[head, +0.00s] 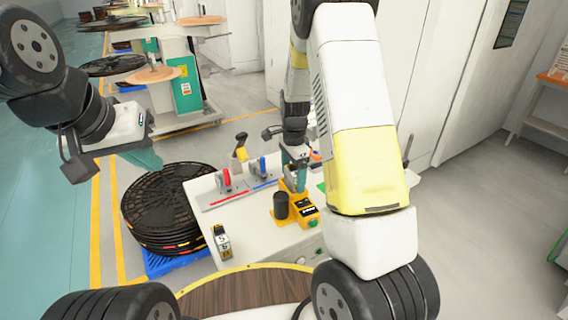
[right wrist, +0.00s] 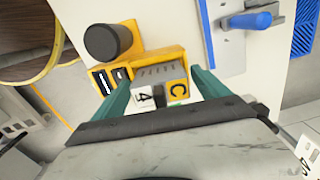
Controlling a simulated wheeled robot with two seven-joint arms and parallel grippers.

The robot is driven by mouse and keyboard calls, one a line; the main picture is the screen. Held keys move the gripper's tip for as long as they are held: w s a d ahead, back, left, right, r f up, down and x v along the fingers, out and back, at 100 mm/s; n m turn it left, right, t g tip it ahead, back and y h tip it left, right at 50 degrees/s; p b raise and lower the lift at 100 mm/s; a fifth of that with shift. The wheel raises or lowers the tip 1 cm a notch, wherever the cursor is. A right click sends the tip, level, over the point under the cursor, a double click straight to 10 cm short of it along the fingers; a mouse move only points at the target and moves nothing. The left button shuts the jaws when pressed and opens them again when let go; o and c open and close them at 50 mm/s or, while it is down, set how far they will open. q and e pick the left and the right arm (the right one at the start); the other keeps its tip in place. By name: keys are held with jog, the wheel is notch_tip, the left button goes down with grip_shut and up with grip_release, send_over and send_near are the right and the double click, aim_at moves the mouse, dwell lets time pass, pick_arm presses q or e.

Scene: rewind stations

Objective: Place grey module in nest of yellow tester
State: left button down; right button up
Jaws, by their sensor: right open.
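The yellow tester (head: 307,215) stands on the white table; in the right wrist view the tester (right wrist: 135,62) shows a dark cylinder beside its nest. A small grey-white module (right wrist: 160,94) marked "4" and "C" lies at the tester's nest area, between my right fingers. How deep it sits I cannot tell. My right gripper (right wrist: 161,91) is open around the module, with a teal finger on each side; in the head view it is partly hidden at the tester. My left gripper (head: 146,157) hangs away to the left, above the floor; its finger gap is unclear.
A yellow-black labelled block (head: 222,242) stands on the table's left front. A plate with red and blue toggle clamps (head: 240,187) lies behind. Stacked black reels (head: 168,208) stand left of the table. A round wooden top (head: 245,291) is in front.

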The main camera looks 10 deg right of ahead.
notch_tip(320, 180, up, 12)
jog(key=shift+r, duration=0.1)
jog(key=s+r+n+t, duration=0.2)
jog(key=s+r+n, duration=0.3)
jog(key=s, duration=0.3)
jog(key=s+a+r+n+t+y, duration=0.1)
jog(key=s+r+n, duration=0.3)
jog(key=s, duration=0.4)
jog(key=s+a+r+n+t+y, duration=0.1)
jog(key=s+r+n+t, duration=0.2)
jog(key=s+r+n, duration=0.2)
jog(key=s+n, duration=0.1)
jog(key=s, duration=0.2)
jog(key=shift+s+r+n, duration=0.15)
jog(key=shift+r+n, duration=0.15)
jog(key=shift+n, duration=0.1)
